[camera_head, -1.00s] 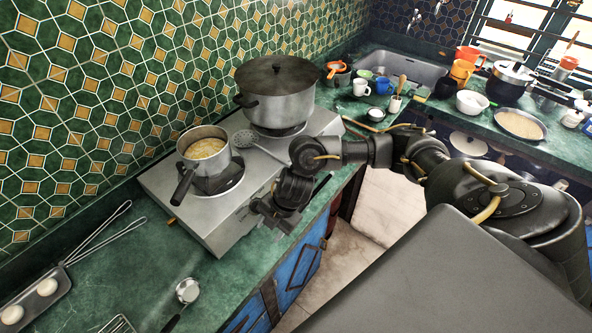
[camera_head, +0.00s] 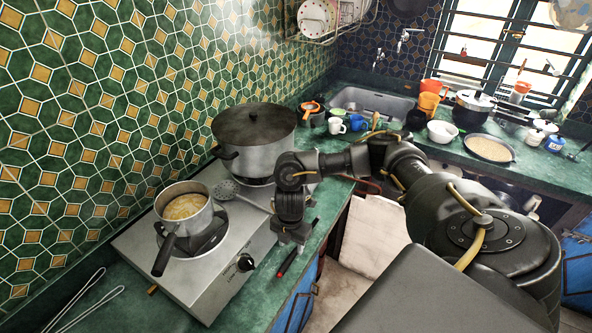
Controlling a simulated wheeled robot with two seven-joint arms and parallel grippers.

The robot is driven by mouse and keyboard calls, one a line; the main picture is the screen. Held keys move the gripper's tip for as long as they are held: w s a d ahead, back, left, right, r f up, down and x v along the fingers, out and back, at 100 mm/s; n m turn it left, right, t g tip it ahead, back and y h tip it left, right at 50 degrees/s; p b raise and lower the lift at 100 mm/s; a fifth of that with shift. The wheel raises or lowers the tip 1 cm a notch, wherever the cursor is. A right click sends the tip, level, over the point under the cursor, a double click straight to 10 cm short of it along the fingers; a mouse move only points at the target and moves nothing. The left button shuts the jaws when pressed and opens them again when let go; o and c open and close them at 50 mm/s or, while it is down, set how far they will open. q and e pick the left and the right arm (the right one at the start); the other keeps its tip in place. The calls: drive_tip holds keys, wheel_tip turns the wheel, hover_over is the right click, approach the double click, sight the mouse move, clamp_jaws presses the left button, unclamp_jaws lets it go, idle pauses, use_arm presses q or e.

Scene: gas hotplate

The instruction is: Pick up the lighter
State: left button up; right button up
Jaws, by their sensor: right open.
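A thin black-and-red stick, which looks like the lighter (camera_head: 287,262), lies on the green counter in front of the hotplate's right part. My right gripper (camera_head: 287,243) points down just above it, with its jaws open. The gripper hides part of the lighter, and I cannot tell whether they touch. My left gripper is out of view.
The steel gas hotplate (camera_head: 190,272) carries a small pan of soup (camera_head: 186,214) and a large lidded pot (camera_head: 254,143). A skimmer (camera_head: 240,194) lies between them. Cups stand by the sink (camera_head: 376,103). The counter's front edge is close to my gripper.

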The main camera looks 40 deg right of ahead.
sight(292, 254)
drive_tip(key=shift+w+f, duration=0.15)
drive_tip(key=shift+f, duration=0.1)
drive_tip(key=shift+d, duration=0.1)
drive_tip(key=shift+s+d+f+p, duration=0.15)
drive_tip(key=shift+s+f+p, duration=0.1)
drive_tip(key=shift+f+p, duration=0.5)
wheel_tip(292, 254, down, 3)
drive_tip(key=shift+w+r, duration=0.15)
drive_tip(key=shift+w+f, duration=0.1)
drive_tip(key=shift+f, duration=0.4)
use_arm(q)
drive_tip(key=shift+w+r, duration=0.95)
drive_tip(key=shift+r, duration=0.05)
use_arm(e)
drive_tip(key=shift+c, duration=1)
clamp_jaws()
